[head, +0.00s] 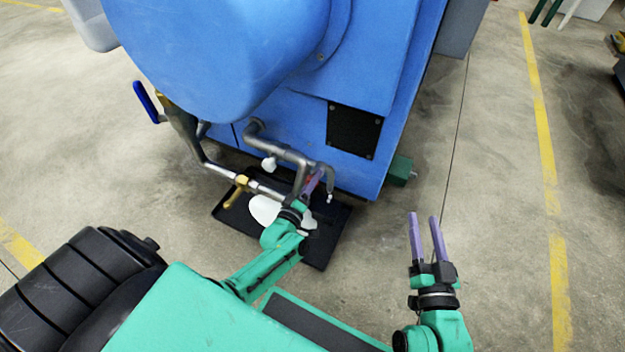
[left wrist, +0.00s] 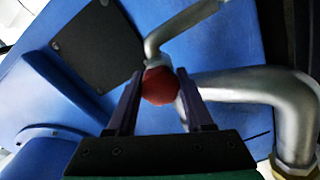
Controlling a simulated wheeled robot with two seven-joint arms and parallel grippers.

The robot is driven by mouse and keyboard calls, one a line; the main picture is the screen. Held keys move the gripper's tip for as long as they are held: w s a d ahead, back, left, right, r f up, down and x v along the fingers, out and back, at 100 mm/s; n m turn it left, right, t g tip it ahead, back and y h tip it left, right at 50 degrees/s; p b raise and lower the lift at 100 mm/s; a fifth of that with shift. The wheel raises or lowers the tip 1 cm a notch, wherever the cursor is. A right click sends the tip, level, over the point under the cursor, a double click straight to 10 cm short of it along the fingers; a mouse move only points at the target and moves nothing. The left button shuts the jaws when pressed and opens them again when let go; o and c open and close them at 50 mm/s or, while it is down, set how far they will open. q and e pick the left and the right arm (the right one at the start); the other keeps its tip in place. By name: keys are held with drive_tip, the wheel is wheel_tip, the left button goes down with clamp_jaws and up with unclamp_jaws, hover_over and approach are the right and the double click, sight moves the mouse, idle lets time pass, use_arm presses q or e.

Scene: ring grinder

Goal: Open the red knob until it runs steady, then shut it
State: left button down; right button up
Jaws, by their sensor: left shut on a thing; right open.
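The red knob (head: 311,181) sits on the grey pipework in front of the blue machine, mostly hidden by my left gripper (head: 317,180) in the head view. In the left wrist view the round red knob (left wrist: 160,86) lies between the two purple fingers of my left gripper (left wrist: 159,84), which is shut on it. A thin grey spout (head: 330,183) bends down beside the knob, with a small white spot at its tip. My right gripper (head: 424,216) is open and empty over bare floor to the right of the machine.
The blue machine (head: 377,60) fills the top middle. A black tray (head: 336,224) lies under the pipes, with a white patch (head: 264,210) in it. A yellow handle (head: 236,191) and a blue lever (head: 146,101) stand left.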

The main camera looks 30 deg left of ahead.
use_arm(q)
drive_tip(key=shift+f, duration=0.1)
use_arm(e)
drive_tip(key=shift+f, duration=0.1)
use_arm(q)
drive_tip(key=shift+c, duration=1.5)
unclamp_jaws()
drive_tip(key=shift+s, duration=0.15)
drive_tip(key=shift+s, duration=0.2)
drive_tip(key=s+p, duration=0.4)
drive_tip(key=s, duration=1)
drive_tip(key=shift+d, duration=0.2)
use_arm(e)
drive_tip(key=s+f+g, duration=0.5)
drive_tip(key=s+f, duration=0.4)
drive_tip(key=shift+s+a+g+h, duration=0.2)
drive_tip(key=shift+a+g+h, duration=0.1)
drive_tip(key=shift+a, duration=0.05)
use_arm(q)
drive_tip(key=shift+w, duration=0.1)
use_arm(e)
drive_tip(key=shift+w, duration=0.1)
